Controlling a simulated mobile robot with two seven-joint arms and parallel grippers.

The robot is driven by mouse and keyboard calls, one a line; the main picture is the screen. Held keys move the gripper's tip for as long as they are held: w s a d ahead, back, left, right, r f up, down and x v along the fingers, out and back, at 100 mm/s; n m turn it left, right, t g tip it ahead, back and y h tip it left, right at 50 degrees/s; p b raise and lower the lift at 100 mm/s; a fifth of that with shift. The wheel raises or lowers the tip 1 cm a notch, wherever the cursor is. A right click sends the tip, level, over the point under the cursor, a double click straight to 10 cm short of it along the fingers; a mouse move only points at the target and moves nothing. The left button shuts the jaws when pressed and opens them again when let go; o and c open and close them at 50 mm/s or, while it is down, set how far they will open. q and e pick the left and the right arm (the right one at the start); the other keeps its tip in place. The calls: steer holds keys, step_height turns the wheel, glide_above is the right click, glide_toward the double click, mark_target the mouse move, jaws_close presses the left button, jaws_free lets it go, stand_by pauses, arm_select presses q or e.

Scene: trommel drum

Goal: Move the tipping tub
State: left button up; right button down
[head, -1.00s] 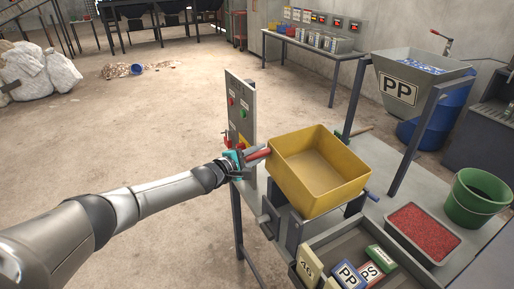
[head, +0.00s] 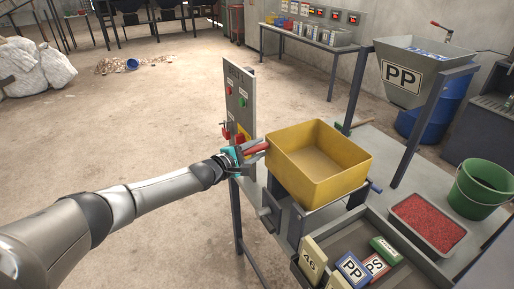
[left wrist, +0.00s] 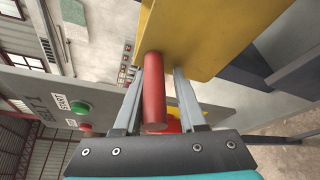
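The yellow tipping tub (head: 318,180) sits upright and looks empty on a grey stand at the table's left end. A red handle (head: 256,147) sticks out from its left side. My left gripper (head: 250,151) is at this handle. In the left wrist view the red handle (left wrist: 154,92) lies between the two fingers of my left gripper (left wrist: 162,75), with a gap showing on the right side, so the fingers look open around it. The tub's yellow wall (left wrist: 190,35) shows just beyond. My right gripper is in neither view.
A control panel (head: 239,100) with buttons stands upright close behind my gripper. A grey tray with labelled blocks (head: 352,268), a red-filled tray (head: 428,222) and a green bucket (head: 480,190) are to the right. A PP hopper (head: 415,75) stands behind. The floor at left is open.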

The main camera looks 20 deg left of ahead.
arm_select(q)
steer(key=shift+o, duration=1.4)
steer(key=shift+s+a, duration=0.1)
steer(key=p+v, duration=0.3)
steer(key=v, duration=1.2)
steer(key=shift+p, duration=0.3)
steer(key=s+a+f+m+g+y+b, duration=0.1)
steer(key=s+f+m+g+y+b, duration=0.35)
steer(key=f, duration=1.35)
steer(key=s+f+m+g+b, duration=0.1)
steer(key=s+f+m+b, duration=0.2)
steer(key=s+f+m, duration=0.95)
steer(key=s+d+f+m+g+b, duration=0.2)
steer(key=s+d+f, duration=0.4)
steer(key=s+f, duration=0.7)
steer(key=s+d+f+m+g+b, duration=0.3)
steer(key=s+d+f+g, duration=0.3)
steer(key=s+f, duration=0.7)
steer(key=shift+s+d+g+b, duration=0.35)
steer(key=shift+s+d+b, duration=0.05)
steer(key=shift+d+b, duration=0.15)
